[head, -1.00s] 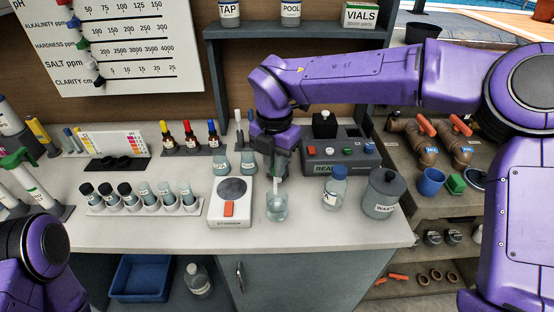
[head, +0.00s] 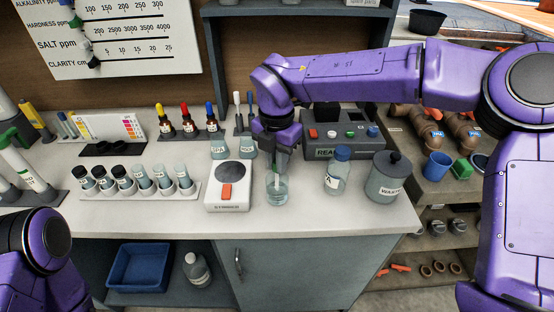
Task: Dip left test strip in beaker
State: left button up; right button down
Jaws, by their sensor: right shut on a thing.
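My right gripper (head: 282,152) is shut and points down directly over a small clear glass beaker (head: 277,193) on the counter. It grips a thin pale strip (head: 276,171), whose lower part reaches down within the outline of the beaker. I cannot tell how far it goes into the liquid. The gripper covers the strip's upper part. My left gripper is out of view; only part of the left arm shows at the lower left.
A blue-capped bottle (head: 337,172) and a grey waste jar (head: 387,178) stand to the right. A dark reader box (head: 340,137) is behind. A rack of vials (head: 140,190) is farther left. The front counter strip is clear.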

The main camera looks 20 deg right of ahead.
jog(key=shift+f+b, duration=0.95)
jog(key=shift+f, duration=0.2)
jog(key=shift+r, duration=0.1)
dwell(0.8)
notch_tip(320, 180, up, 10)
jog(key=p, duration=0.7)
jog(key=shift+r+p, duration=0.15)
jog(key=shift+p, duration=0.25)
dwell(0.5)
